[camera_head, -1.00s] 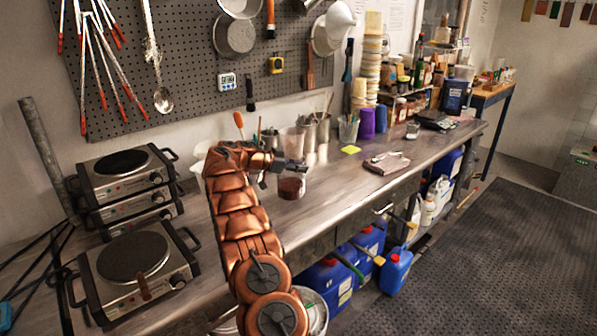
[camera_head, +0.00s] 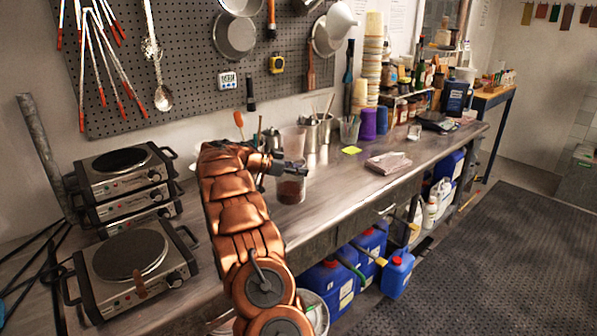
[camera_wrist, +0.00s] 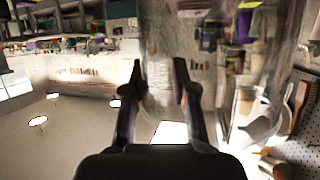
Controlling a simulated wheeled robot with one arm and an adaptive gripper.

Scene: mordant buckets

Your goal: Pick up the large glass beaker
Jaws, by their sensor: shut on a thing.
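The beaker looks upright. Whether its base touches the bench cannot be told. My fingers partly cover its rim in the head view.
A translucent beaker (camera_head: 293,139) and metal cups (camera_head: 316,133) stand close behind. Hot plates (camera_head: 132,254) are at left. A folded cloth or packet (camera_head: 388,163) lies to the right, with bare bench (camera_head: 340,190) between. Blue canisters (camera_head: 327,284) are below.

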